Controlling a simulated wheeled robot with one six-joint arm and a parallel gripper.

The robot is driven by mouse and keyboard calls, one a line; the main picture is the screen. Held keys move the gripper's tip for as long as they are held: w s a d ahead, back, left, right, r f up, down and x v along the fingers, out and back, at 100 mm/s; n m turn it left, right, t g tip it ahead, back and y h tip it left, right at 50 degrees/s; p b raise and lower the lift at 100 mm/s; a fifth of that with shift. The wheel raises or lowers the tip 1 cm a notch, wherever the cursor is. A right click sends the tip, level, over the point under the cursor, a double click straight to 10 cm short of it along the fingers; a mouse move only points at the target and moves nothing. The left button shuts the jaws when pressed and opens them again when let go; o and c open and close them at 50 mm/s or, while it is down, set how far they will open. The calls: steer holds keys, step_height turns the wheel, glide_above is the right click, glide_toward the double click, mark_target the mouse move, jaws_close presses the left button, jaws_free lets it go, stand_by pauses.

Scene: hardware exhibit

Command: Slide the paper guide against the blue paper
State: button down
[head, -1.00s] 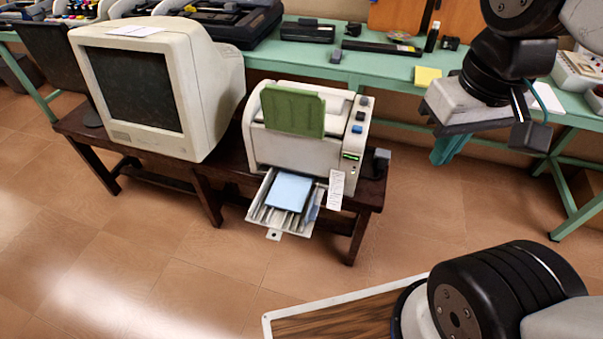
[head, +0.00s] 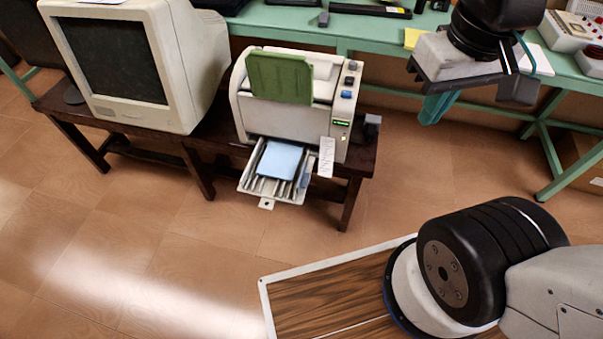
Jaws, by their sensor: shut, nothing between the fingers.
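The blue paper (head: 279,160) lies in the pulled-out tray (head: 248,184) at the front of a beige printer (head: 305,119) with a green upright panel. Pale ribs or guides flank the paper; a bluish-grey upright piece (head: 305,179), perhaps the paper guide, stands at the tray's right side with a small gap to the paper. The view is too small to be sure which part is the guide. My gripper (head: 433,110) hangs to the right of the printer, well apart from the tray, its teal fingers pointing down, shut and empty.
A paper tag (head: 327,157) hangs at the printer's front right. A large monitor (head: 131,69) stands left of the printer on the same dark wooden bench (head: 205,150). A green workbench (head: 384,47) with devices runs behind. Open floor (head: 205,250) lies in front.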

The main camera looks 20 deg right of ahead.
steer(key=c, duration=1.8)
jaws_free()
steer(key=shift+o, duration=1.2)
steer(key=shift+a+f, duration=0.1)
steer(key=shift+f, duration=0.1)
steer(key=m+g, duration=0.2)
steer(key=m, duration=0.4)
glide_above(301, 177)
steer(key=f, duration=2.5)
steer(key=w+f, duration=0.1)
steer(key=f, duration=1.2)
steer(key=shift+d, duration=0.25)
steer(key=shift+w+f+t, duration=0.1)
steer(key=shift+f+t, duration=0.05)
steer(key=shift+t, duration=0.15)
step_height(301, 177, down, 7)
steer(key=shift+f, duration=0.2)
